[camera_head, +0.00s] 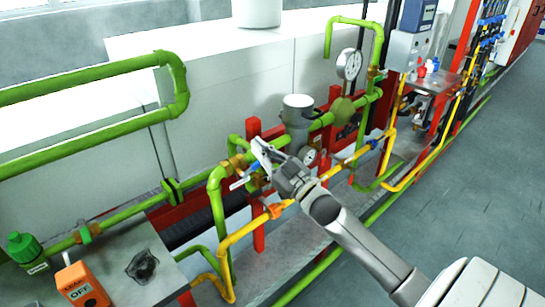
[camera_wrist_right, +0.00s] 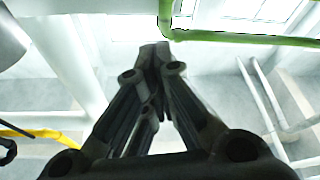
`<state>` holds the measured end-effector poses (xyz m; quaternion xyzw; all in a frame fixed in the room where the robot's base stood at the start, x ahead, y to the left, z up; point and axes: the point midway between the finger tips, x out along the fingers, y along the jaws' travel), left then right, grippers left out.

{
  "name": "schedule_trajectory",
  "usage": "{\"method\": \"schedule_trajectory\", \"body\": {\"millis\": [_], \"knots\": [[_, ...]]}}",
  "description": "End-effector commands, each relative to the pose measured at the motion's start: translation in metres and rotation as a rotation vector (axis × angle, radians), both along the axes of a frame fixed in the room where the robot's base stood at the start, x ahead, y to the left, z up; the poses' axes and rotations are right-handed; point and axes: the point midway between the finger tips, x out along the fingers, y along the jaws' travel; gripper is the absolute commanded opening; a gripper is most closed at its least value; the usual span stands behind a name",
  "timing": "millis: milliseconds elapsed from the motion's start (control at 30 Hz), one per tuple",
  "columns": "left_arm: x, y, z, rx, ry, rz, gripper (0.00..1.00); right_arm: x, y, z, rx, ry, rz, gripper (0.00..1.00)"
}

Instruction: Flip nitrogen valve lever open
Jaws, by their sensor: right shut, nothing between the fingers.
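My right gripper (camera_head: 268,158) reaches in from the lower right to the green and yellow pipework. In the right wrist view its fingers (camera_wrist_right: 155,52) come together at their tips, with nothing between them. A small blue piece (camera_head: 254,167), which may be the valve lever's handle, shows right beside the fingertips, among brass fittings. The gripper partly hides it, so I cannot tell whether they touch or how far the lever is turned. No label naming nitrogen is readable. My left gripper is not in view.
Green pipes (camera_head: 90,136) and a yellow pipe (camera_head: 238,236) run close around the gripper. Red posts (camera_head: 258,236), a grey cylindrical housing (camera_head: 298,112) and a pressure gauge (camera_head: 349,63) stand nearby. An orange box (camera_head: 82,286) sits at lower left. Grey floor (camera_head: 470,190) is clear at right.

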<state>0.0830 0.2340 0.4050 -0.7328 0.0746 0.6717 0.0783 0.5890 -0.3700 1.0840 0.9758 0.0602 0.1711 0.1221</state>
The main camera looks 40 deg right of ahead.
Motion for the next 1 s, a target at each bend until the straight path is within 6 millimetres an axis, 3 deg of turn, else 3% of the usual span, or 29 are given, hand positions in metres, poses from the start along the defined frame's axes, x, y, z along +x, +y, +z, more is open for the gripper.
{"method": "schedule_trajectory", "body": {"millis": [133,333,767,1000], "knots": [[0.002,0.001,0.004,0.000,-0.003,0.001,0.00,0.003,-0.005,-0.020,0.002,0.005,-0.002,0.00],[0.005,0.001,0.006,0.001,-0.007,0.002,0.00,0.003,-0.009,-0.035,0.001,0.001,-0.001,0.00],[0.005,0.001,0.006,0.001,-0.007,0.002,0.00,0.003,-0.010,-0.039,0.009,0.001,0.000,0.00],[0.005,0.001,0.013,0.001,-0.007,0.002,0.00,0.004,-0.019,-0.049,0.222,0.018,-0.002,0.00]]}}
